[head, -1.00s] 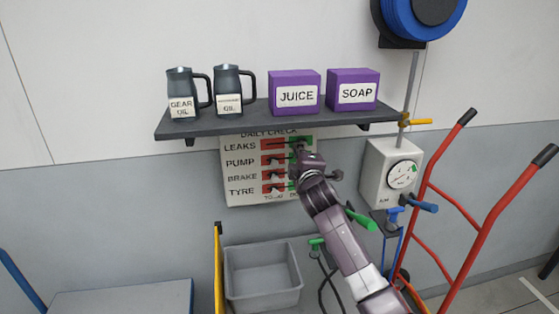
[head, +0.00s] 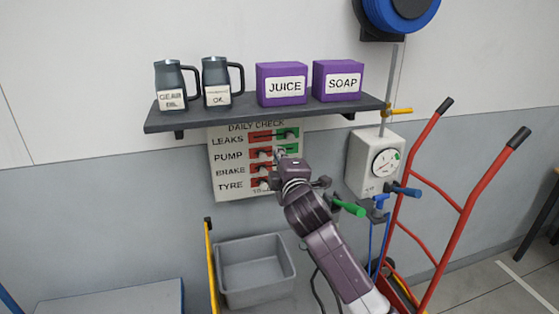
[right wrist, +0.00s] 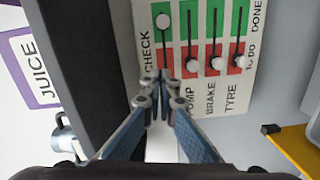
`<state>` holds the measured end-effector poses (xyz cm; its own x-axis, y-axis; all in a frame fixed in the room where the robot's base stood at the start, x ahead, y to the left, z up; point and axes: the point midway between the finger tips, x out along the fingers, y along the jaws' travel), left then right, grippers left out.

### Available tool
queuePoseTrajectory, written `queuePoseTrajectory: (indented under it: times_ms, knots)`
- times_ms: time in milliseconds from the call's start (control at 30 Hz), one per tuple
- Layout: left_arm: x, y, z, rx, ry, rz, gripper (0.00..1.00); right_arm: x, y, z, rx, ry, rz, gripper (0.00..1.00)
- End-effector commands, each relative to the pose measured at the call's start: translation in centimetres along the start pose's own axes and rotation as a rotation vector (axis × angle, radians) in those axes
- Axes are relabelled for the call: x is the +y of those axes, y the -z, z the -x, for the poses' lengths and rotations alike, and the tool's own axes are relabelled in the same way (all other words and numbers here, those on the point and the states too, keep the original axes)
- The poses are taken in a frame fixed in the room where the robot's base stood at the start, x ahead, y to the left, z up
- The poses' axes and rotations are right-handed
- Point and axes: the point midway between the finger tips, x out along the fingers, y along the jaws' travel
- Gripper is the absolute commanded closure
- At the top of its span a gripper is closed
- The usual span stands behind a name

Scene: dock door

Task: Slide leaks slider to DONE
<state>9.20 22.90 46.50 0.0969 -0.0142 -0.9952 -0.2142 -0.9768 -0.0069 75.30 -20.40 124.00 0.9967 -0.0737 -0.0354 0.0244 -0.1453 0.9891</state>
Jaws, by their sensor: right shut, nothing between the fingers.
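The DAILY CHECK board (head: 226,187) hangs on the wall under the shelf, with LEAKS, PUMP, BRAKE and TYRE rows. The LEAKS slider (head: 289,133) is in the top row. In the right wrist view its pale knob (right wrist: 163,21) sits in the green part, towards DONE. The other knobs, such as the PUMP knob (right wrist: 192,65), sit in red, towards TO DO. My right gripper (head: 279,155) is shut and empty in front of the board by the PUMP row. In the right wrist view its fingertips (right wrist: 161,88) are together, apart from the LEAKS knob. My left gripper is out of view.
A dark shelf (head: 240,116) above the board holds two oil jugs, a JUICE box (head: 282,69) and a SOAP box (head: 339,68). A gauge box (head: 362,173) and red hand truck (head: 437,195) stand right. A grey bin (head: 230,290) is below.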

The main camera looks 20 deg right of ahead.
Motion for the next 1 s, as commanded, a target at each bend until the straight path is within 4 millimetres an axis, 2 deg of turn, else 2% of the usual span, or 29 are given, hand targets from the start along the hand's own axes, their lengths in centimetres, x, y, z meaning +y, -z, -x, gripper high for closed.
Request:
queuePoseTrajectory:
  times_ms: [133,533,633,667,767,867,900,967,1000]
  knots:
    - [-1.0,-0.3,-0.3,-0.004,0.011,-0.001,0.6,-0.1,-0.1,0.9,-0.001,0.001,0.001,1.0]
    - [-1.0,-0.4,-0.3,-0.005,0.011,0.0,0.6,-0.1,-0.1,1.2,-0.001,0.003,0.0,1.0]
    - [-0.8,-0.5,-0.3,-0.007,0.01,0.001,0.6,-1.6,-0.3,1.7,-0.006,0.03,-0.026,1.0]
    - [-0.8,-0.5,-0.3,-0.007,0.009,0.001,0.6,-2.5,-0.5,2.0,-0.01,0.047,-0.045,1.0]
    - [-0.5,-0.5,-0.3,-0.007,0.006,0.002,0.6,-7.1,-1.4,4.2,-0.036,0.141,-0.143,1.0]
    - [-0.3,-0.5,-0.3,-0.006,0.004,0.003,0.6,-13.2,-2.6,7.9,-0.088,0.272,-0.285,1.0]
    - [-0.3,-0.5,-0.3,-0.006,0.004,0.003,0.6,-15.7,-3.2,9.7,-0.117,0.327,-0.346,1.0]
    - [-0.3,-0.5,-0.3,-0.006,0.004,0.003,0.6,-19.2,-4.0,12.7,-0.165,0.408,-0.436,1.0]
    - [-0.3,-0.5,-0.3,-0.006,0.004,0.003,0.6,-21.3,-4.5,14.8,-0.2,0.462,-0.493,1.0]
